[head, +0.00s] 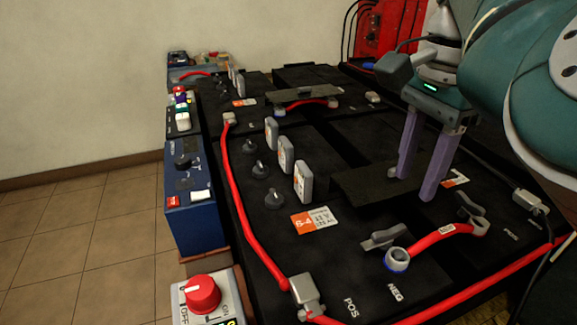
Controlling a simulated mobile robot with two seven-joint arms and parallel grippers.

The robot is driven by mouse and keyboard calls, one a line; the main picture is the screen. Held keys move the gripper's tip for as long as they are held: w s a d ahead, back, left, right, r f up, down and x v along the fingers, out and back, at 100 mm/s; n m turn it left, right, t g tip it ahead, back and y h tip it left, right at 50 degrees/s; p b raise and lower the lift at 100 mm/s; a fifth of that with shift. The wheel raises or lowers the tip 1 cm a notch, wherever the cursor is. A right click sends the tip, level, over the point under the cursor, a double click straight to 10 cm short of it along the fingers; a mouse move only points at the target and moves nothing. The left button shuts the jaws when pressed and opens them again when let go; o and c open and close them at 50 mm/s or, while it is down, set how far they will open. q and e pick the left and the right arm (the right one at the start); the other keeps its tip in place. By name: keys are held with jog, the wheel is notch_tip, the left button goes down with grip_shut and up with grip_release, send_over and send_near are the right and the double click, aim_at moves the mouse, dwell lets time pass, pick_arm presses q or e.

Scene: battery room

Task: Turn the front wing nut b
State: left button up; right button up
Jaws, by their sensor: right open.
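Two dark wing nuts show on the front black battery (365,285). One wing nut (384,239) lies by the blue-ringed NEG post, and the other wing nut (469,207) is at the right end of a short red cable. No letter marks either one, so I cannot tell which is b. My right gripper (416,187) points down with two purple fingers spread apart and nothing visible between them. Its tips are above and behind the two wing nuts in the picture, apart from both. My left gripper is out of view.
A long red cable (240,200) runs along the battery's left side to a grey clamp (305,291). Several grey upright tabs and black caps (274,199) stand on top. A red rotary switch (202,293) and blue box (190,205) are at left. The tiled floor is clear.

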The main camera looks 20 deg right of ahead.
aim_at(395, 228)
notch_tip(395, 228, down, 10)
jog(key=b, duration=0.3)
jog(key=shift+w+a+r, duration=0.1)
jog(key=shift+w+a, duration=0.05)
jog(key=shift+c, duration=0.2)
grip_shut()
dwell(0.3)
